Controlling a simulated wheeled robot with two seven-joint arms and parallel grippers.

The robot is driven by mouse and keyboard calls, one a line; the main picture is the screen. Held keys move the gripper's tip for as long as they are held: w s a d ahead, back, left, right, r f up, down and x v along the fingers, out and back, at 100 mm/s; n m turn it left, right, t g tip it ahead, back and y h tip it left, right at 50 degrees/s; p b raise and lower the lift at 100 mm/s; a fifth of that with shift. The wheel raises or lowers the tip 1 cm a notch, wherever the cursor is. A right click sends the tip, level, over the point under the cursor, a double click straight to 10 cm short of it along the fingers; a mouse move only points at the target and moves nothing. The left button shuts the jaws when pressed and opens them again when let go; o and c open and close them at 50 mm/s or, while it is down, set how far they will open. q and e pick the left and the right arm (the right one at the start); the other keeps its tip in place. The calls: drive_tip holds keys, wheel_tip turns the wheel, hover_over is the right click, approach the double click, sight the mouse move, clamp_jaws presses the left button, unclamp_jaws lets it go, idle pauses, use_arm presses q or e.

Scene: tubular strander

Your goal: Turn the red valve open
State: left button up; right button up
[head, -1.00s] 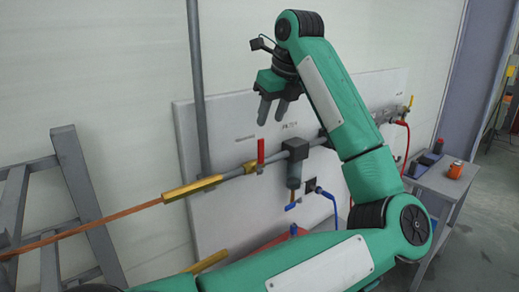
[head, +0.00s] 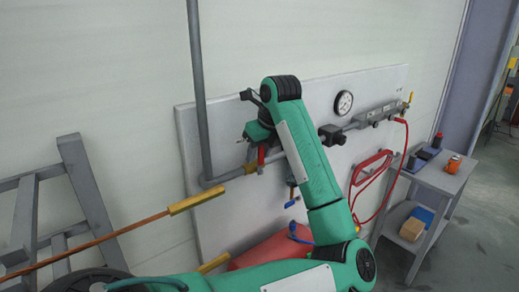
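The red valve handle (head: 262,156) is a small upright lever on the grey pipe in front of the white board. My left gripper (head: 260,147) is right at the handle, and its arm covers part of the pipe. The fingers are small and partly hidden, so I cannot tell whether they touch or enclose the handle. My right gripper is not in view.
A blue-handled valve (head: 292,203) hangs below the pipe. A round gauge (head: 344,103) is on the white board (head: 375,82). A grey side table (head: 440,178) holds an orange can (head: 453,163). A grey frame (head: 88,195) stands at left.

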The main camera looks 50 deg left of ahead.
use_arm(q)
drive_tip(key=shift+f, duration=0.1)
clamp_jaws()
drive_tip(key=shift+w, duration=0.15)
drive_tip(key=shift+w+d+f+m+g+y+b, duration=0.2)
drive_tip(key=shift+w+g+b, duration=0.4)
drive_tip(key=shift+g, duration=0.5)
drive_tip(key=shift+w+a+f+m+g+y+b, duration=0.2)
drive_tip(key=shift+w+g+b, duration=0.35)
drive_tip(key=shift+g, duration=0.55)
drive_tip(key=shift+w+d+f+m+g+b, duration=0.1)
drive_tip(key=shift+w+m+g+b, duration=0.25)
drive_tip(key=shift+g+b, duration=0.6)
drive_tip(key=shift+w, duration=0.1)
unclamp_jaws()
